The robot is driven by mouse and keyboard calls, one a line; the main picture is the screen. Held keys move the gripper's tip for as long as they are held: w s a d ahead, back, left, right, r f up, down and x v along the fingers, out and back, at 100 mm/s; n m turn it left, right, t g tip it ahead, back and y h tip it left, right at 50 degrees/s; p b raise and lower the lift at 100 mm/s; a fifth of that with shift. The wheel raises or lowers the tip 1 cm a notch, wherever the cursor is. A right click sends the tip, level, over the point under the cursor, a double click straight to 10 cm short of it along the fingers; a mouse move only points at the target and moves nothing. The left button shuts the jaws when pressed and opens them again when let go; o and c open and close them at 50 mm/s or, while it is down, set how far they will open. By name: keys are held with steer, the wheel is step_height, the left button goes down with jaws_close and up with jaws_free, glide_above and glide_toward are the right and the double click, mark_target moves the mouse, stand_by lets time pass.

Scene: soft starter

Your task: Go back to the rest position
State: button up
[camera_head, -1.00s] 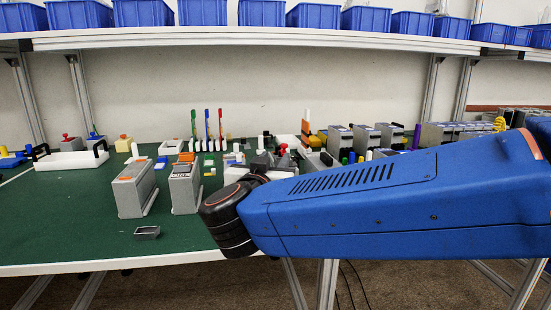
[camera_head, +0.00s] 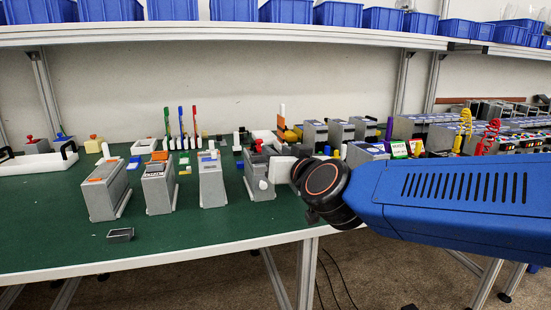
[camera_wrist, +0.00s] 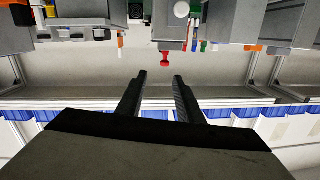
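My gripper (camera_wrist: 160,95) shows in the wrist view with its two dark fingers apart and nothing between them. The wrist picture is upside down, with the shelf low and the units along the top. A red knob (camera_wrist: 165,59) on a grey unit lies beyond the fingertips. In the head view my blue arm comes in from the right and its black wrist joint is in front of the table's right part.
A row of grey units (camera_head: 211,181) stands on the green table (camera_head: 60,215), one (camera_head: 258,178) close to my wrist. A small grey tray (camera_head: 120,235) lies near the front edge. More units (camera_head: 314,134) stand behind. Blue bins (camera_head: 337,13) line the shelf above.

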steer(key=s+d+f+m+g+h, duration=0.2)
steer(key=s+d+f+g+h, duration=0.4)
steer(key=s+d+f, duration=1.9)
steer(key=s+d+g, duration=0.1)
steer(key=d+g, duration=0.2)
steer(key=g, duration=0.2)
steer(key=shift+d+f+m+g, duration=0.2)
steer(key=shift+f+m+g, duration=0.1)
steer(key=shift+f+m, duration=0.1)
